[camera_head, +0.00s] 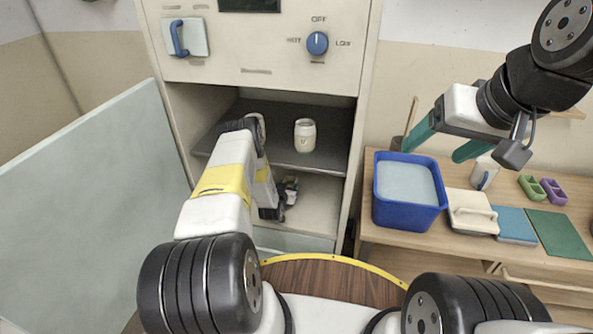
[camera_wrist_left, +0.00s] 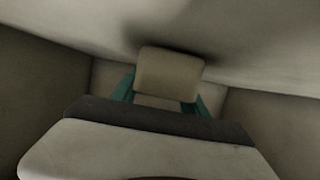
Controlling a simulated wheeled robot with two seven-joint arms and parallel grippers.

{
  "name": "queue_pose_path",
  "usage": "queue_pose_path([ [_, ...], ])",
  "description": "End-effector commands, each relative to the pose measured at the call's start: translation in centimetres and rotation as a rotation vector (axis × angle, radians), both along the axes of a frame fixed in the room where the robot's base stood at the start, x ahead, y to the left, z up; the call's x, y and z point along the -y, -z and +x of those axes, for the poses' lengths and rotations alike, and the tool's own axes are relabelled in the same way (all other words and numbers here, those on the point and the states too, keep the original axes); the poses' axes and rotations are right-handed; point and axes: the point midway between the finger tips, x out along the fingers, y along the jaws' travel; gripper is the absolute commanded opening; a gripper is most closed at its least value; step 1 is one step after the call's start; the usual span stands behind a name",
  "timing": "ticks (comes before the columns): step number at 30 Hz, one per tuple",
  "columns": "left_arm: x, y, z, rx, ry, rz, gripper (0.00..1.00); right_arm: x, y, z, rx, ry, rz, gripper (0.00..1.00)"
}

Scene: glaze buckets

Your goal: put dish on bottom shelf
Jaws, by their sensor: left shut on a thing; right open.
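My left arm reaches into the open cabinet, and my left gripper (camera_head: 284,196) is low in the compartment under the dark upper shelf. In the left wrist view its green fingers are shut on a cream, rounded block-like dish (camera_wrist_left: 168,72). The dish is hidden in the head view. The pale bottom shelf (camera_head: 318,208) shows right of the gripper. I cannot tell whether the dish touches it. My right gripper (camera_head: 445,142) is open and empty above the side table, over the back right of the blue basin.
A white jar (camera_head: 305,135) stands on the dark upper shelf (camera_head: 335,150); another is partly behind my arm. The cabinet door (camera_head: 90,205) is swung open at left. The side table (camera_head: 450,265) holds a blue basin (camera_head: 408,218), a cream lidded box (camera_head: 471,212) and a mug (camera_head: 484,174).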

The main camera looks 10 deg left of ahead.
Motion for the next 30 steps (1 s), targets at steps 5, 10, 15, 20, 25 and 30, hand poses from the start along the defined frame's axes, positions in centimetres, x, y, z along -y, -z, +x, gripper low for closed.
queue_pose_path([
  [5, 0.0, 0.1, 0.1, 0.003, 0.000, 0.000, 0.00, 0.0, 0.0, 0.0, 0.000, 0.000, 0.000, 0.73],
  [10, 0.0, 0.3, 0.0, 0.002, 0.000, 0.000, 0.00, 0.0, 0.0, 0.0, 0.000, 0.000, 0.000, 0.73],
  [15, 0.0, 0.5, 0.0, 0.001, 0.000, 0.000, 0.71, 0.0, 0.0, 0.0, 0.000, 0.000, 0.000, 0.73],
  [20, 0.0, 0.5, 0.0, 0.001, 0.000, 0.000, 0.73, 0.0, 0.0, 0.0, 0.000, 0.000, 0.000, 0.73],
  [25, 0.0, 0.4, 0.0, 0.001, 0.000, 0.000, 0.73, 0.0, 0.0, 0.0, 0.000, 0.000, 0.000, 0.73],
  [30, 0.0, -0.1, -1.1, -0.002, 0.000, -0.001, 0.73, 0.0, 0.0, 0.0, 0.000, 0.000, 0.000, 0.73],
])
